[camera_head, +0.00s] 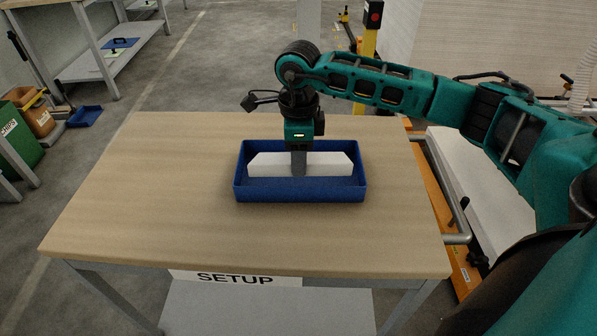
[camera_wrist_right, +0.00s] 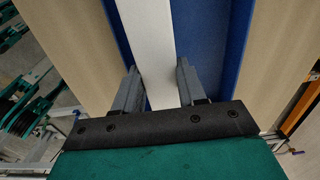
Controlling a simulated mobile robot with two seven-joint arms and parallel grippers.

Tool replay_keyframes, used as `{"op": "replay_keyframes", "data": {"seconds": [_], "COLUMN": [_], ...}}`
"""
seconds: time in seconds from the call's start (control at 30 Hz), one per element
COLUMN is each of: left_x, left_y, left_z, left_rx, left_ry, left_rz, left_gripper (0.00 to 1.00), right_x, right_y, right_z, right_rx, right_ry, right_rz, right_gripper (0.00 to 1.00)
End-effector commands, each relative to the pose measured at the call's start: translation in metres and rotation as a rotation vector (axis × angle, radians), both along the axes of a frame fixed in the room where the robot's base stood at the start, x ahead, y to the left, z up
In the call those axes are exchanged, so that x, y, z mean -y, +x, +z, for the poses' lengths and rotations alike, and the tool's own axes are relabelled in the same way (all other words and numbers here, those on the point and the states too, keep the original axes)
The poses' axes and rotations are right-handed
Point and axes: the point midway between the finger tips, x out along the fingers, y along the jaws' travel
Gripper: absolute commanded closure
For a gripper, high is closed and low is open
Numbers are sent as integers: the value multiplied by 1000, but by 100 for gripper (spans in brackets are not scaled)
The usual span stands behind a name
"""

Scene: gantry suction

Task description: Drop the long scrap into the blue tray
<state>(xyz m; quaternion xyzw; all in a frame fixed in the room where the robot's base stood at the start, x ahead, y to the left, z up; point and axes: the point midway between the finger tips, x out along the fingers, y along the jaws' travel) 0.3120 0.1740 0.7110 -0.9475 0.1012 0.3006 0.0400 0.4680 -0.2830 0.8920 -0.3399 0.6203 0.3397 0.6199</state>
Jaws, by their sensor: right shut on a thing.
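The long scrap is a white bar with slanted ends (camera_head: 332,165), seen in the head view within the outline of the blue tray (camera_head: 300,191). My right gripper (camera_head: 299,172) points down and is shut on the middle of the scrap. In the right wrist view the scrap (camera_wrist_right: 150,45) runs between the two grey fingers of the right gripper (camera_wrist_right: 158,88), with the blue tray (camera_wrist_right: 218,45) on both sides. I cannot tell whether the scrap touches the tray floor. My left gripper is not in view.
The tray stands on a wooden table (camera_head: 150,200) with a SETUP label (camera_head: 235,279) on its front. The tabletop around the tray is clear. A yellow post with a red-topped box (camera_head: 373,20) stands behind. A shelf bench (camera_head: 110,50) is at the far left.

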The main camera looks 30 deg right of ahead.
Motion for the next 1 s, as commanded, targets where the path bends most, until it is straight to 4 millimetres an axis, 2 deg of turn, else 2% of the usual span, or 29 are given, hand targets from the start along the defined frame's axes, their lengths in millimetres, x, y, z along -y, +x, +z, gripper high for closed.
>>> {"op": "replay_keyframes", "data": {"seconds": [0.17,0.3,0.4,0.77,0.8,0.9,1.0], "left_x": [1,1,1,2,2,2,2], "left_y": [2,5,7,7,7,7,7], "left_z": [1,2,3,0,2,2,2], "left_rx": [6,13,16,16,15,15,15], "left_ry": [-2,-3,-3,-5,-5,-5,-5], "left_rz": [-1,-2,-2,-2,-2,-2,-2], "left_gripper": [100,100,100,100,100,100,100], "right_x": [0,-1,0,0,0,0,0], "right_y": [0,-1,0,0,0,0,0], "right_z": [-14,-36,-45,-50,-49,-48,-48], "right_rx": [-1,-4,0,1,1,-1,-1], "right_ry": [0,0,0,-1,-1,-1,-1], "right_rz": [1,1,2,1,1,1,1], "right_gripper": [96,96,96,96,56,49,49]}}
